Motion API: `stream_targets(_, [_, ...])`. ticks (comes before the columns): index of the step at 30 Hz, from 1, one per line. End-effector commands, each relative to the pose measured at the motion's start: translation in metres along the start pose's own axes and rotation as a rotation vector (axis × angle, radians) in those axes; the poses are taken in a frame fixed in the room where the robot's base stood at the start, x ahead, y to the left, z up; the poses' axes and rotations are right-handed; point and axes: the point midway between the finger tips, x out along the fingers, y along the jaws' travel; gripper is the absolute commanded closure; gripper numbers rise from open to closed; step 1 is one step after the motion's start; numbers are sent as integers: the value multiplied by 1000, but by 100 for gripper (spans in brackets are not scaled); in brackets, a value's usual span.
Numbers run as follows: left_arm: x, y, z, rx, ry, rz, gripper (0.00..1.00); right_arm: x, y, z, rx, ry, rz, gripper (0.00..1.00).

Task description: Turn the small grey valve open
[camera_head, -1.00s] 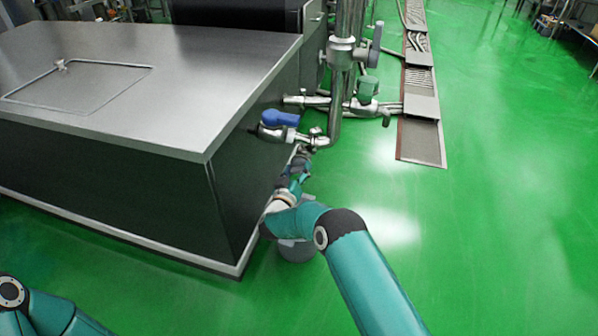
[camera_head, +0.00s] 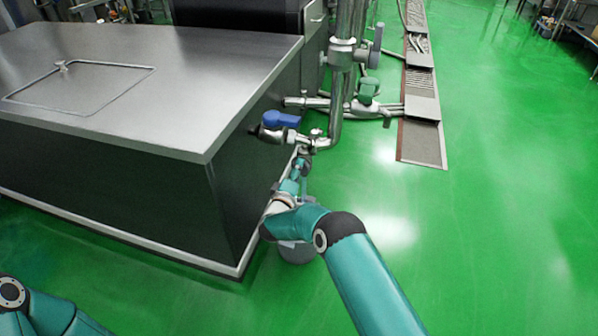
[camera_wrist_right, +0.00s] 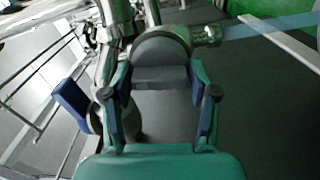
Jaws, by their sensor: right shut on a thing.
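The small grey valve's handle (camera_wrist_right: 162,77) shows in the right wrist view as a rounded grey piece below a metal pipe. My right gripper (camera_wrist_right: 160,88) has a finger on each side of it and is shut on it. In the head view my right gripper (camera_head: 304,160) is small, low beside the dark cabinet's side, just under the pipework; the grey handle cannot be made out there. Only a link of my left arm shows at the bottom left; its gripper is out of view.
A blue valve handle (camera_head: 281,119) sits just above and left of my right gripper; a blue handle (camera_wrist_right: 72,100) also shows in the wrist view. A green valve (camera_head: 367,88) and a larger grey lever (camera_head: 376,45) are farther back. The steel-topped cabinet (camera_head: 200,70) stands left.

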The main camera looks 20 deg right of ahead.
Motion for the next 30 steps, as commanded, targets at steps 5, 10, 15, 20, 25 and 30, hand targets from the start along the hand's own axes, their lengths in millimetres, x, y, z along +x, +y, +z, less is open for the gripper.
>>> stream_targets(5, [-1, 0, 0, 0, 0, 0, 100, 1, 0, 0, -107, 2, 1, 76])
stream_targets(10, [-1, 0, 0, 0, 0, 0, 100, 1, 0, -1, -172, 3, 1, 76])
stream_targets(15, [-1, 0, 0, 0, 0, 0, 100, 1, 0, -1, -202, 4, 0, 76])
stream_targets(20, [-1, 0, 0, 0, 0, 0, 100, 1, -1, -1, -209, 5, 0, 76])
stream_targets(25, [-1, 0, 0, 0, 0, 0, 100, 1, -1, -1, -209, 5, 0, 76])
stream_targets(30, [-1, 0, 0, 0, 0, 0, 100, 0, -1, -1, -209, 5, 0, 26])
